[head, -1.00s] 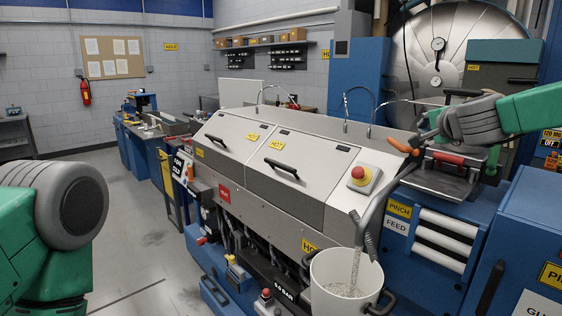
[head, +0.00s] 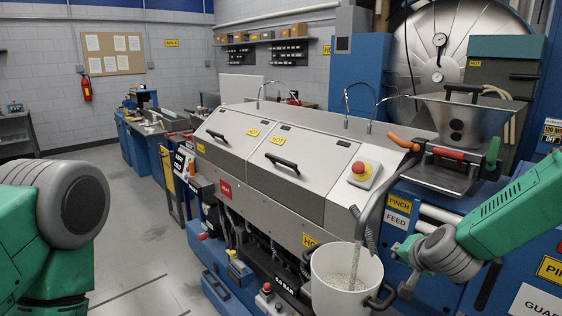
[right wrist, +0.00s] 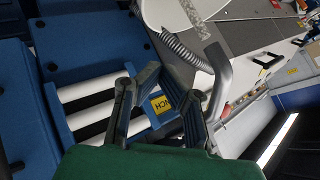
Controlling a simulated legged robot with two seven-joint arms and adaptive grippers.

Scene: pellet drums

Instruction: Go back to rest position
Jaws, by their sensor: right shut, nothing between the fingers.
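My right gripper (head: 399,262) is in the lower right of the head view, just right of the white drum (head: 323,272). It is shut and empty. In the right wrist view its dark fingers (right wrist: 150,100) show in front of the blue machine and its white rollers. My left arm's green and grey links fill the left edge of the head view. My left gripper is out of view.
A grey spout (head: 375,215) hangs over the drum, which holds pale pellets. The metal hopper (head: 456,120) with red, orange and green handles stands above my right arm. The grey-topped machine (head: 300,130) spans the middle. Floor at left is clear.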

